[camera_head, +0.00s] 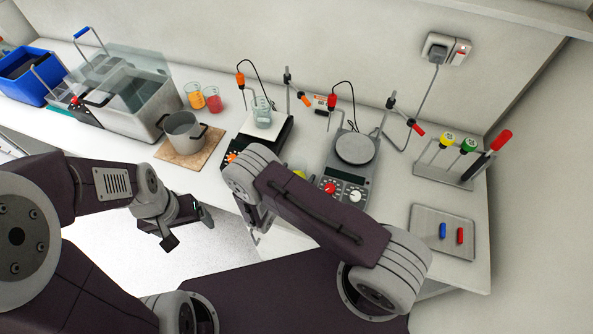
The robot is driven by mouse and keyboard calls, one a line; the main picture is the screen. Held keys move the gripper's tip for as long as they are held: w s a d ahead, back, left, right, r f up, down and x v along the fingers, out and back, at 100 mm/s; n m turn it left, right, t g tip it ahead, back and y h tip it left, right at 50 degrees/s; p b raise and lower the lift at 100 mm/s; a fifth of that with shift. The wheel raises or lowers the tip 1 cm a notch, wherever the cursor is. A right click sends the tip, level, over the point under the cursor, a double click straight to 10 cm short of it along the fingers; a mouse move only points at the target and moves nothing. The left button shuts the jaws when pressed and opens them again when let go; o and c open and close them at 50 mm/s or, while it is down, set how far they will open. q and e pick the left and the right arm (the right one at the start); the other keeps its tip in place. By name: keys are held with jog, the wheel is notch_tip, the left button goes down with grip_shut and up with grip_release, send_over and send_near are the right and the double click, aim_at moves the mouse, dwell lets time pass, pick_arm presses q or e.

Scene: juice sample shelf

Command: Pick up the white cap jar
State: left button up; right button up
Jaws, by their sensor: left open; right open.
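I cannot make out a jar with a white cap in this view. A clear glass vessel (262,112) stands upright on the white-topped device at the back middle; I cannot tell whether it has a cap. My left gripper (184,220) is open and empty, in front of the counter's edge and below the pot. My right gripper (257,228) is open, low beside my bent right arm, which hides much of it. Neither gripper touches anything that I can see. My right arm also covers part of the counter's front.
A metal pot (183,130) sits on a brown board. Orange (195,96) and red (213,100) beakers stand behind it. A steel tank (140,108) and blue bin (28,75) are at left.

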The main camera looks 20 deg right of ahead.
aim_at(297, 157)
jog(key=c, duration=1.5)
notch_tip(297, 157, up, 10)
jog(key=shift+b, duration=0.65)
